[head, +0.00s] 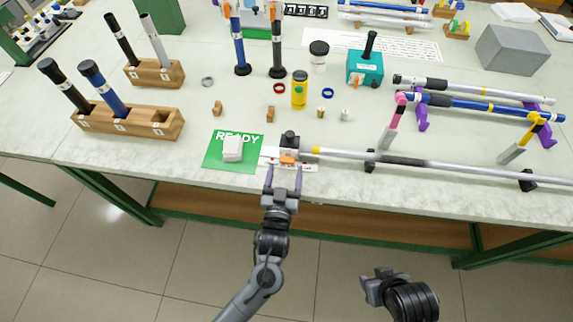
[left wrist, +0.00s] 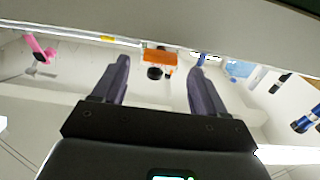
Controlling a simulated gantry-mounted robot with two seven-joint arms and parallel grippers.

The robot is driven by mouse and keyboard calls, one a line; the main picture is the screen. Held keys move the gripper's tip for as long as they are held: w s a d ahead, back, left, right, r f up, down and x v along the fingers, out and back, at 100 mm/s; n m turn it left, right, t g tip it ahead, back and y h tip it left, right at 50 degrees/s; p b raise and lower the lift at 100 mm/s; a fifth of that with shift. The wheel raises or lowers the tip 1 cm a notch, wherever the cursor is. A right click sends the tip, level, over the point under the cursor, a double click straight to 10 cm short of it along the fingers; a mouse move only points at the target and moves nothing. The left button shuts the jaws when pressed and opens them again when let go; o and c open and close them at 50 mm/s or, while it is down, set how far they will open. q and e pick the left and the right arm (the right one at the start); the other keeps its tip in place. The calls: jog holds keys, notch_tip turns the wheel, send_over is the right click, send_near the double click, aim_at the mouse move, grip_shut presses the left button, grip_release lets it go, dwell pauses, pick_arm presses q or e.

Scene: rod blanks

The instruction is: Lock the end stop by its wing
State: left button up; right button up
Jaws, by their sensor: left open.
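The end stop (head: 289,141) is a dark block at the table's front edge, with an orange wing (head: 288,160) on its near side. A silver rod (head: 440,166) lies to its right, its yellow-banded end close to the stop; I cannot tell if they touch. My left gripper (head: 284,169) is open just in front of the wing, one finger on each side. In the left wrist view the orange wing (left wrist: 159,56) shows beyond and between the open fingers (left wrist: 159,68), apart from both. My right gripper (head: 378,284) hangs low in front of the table; its jaw opening is unclear.
The rod rests on black supports (head: 369,160). A green READY card (head: 212,158) with a white block (head: 232,148) lies left of the stop. Wooden holders (head: 160,123) with rods stand at the left. A yellow bottle (head: 299,92) and small rings stand behind the stop.

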aim_at(287, 163)
pick_arm(q)
jog(key=shift+w+d+b, duration=0.2)
jog(key=shift+w+b, duration=0.1)
jog(key=shift+w, duration=1.35)
jog(key=c, duration=1.1)
jog(key=shift+o, duration=0.2)
jog(key=shift+r+p, duration=0.1)
jog(key=shift+p, duration=0.25)
jog(key=m+p, duration=0.3)
jog(key=p, duration=0.1)
jog(key=shift+r+m, duration=0.1)
jog(key=shift+m, duration=0.2)
jog(key=shift+d+m+p, duration=0.1)
jog(key=shift+m+p, duration=0.2)
jog(key=shift+f, duration=0.2)
